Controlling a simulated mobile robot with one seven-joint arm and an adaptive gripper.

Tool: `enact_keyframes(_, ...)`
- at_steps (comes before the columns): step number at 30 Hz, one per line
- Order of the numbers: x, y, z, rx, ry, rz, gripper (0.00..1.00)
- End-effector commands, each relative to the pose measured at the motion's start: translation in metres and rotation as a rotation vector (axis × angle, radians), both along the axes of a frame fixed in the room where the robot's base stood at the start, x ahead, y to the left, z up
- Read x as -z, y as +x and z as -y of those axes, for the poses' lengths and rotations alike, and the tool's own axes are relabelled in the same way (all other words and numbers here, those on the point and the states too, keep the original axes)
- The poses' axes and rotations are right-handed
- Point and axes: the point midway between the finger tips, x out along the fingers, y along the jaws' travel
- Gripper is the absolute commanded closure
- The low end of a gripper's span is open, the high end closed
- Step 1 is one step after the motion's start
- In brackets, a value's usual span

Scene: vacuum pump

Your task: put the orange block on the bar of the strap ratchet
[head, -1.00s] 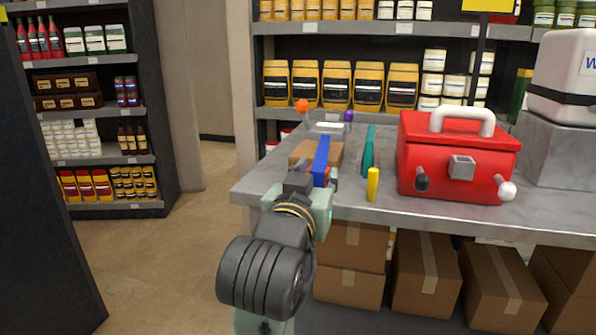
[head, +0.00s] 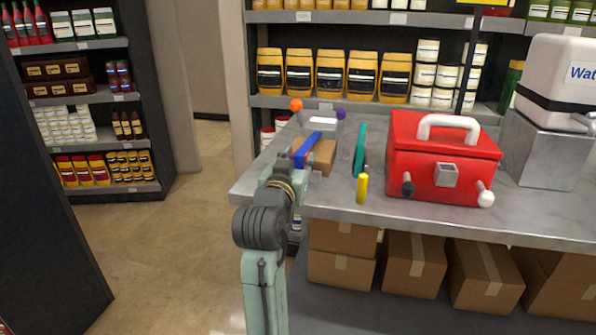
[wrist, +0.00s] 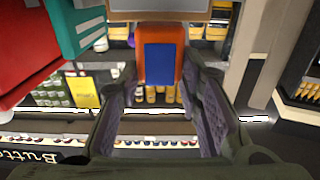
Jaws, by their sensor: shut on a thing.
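My gripper (wrist: 162,75) is shut on the orange block (wrist: 160,32), which shows a blue rectangle on its near face in the wrist view. In the head view a long blue piece (head: 307,148) sticks out from my gripper over the left end of the table; it looks like part of the held thing, and little orange shows there. A black strap (head: 553,104) runs round the white water container (head: 572,70) at the right. A small grey piece (head: 590,119) at the picture's right edge may be the strap ratchet; its bar cannot be made out.
A brown box (head: 323,156) lies just right of the blue piece. A teal panel (head: 360,150), a yellow cylinder (head: 362,188) and a red case (head: 440,150) with a white handle stand farther right on the grey table (head: 330,200). Orange (head: 296,105) and purple (head: 341,113) balls stand behind.

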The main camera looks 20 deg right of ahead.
Motion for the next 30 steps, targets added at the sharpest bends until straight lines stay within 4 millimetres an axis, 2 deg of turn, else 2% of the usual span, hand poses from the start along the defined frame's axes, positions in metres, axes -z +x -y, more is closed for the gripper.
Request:
enact_keyframes(3,0.022,-0.002,0.001,0.002,0.001,-0.007,0.96)
enact_keyframes(6,0.031,-0.002,0.000,0.001,0.001,-0.004,0.96)
enact_keyframes(19,0.038,-0.002,0.000,0.001,0.000,-0.001,0.96)
enact_keyframes(20,0.038,-0.002,0.000,0.001,0.000,-0.002,0.67)
enact_keyframes(28,0.037,-0.002,0.000,0.001,0.000,-0.002,0.49)
enact_keyframes(30,0.037,-0.002,0.000,0.001,0.000,-0.002,0.47)
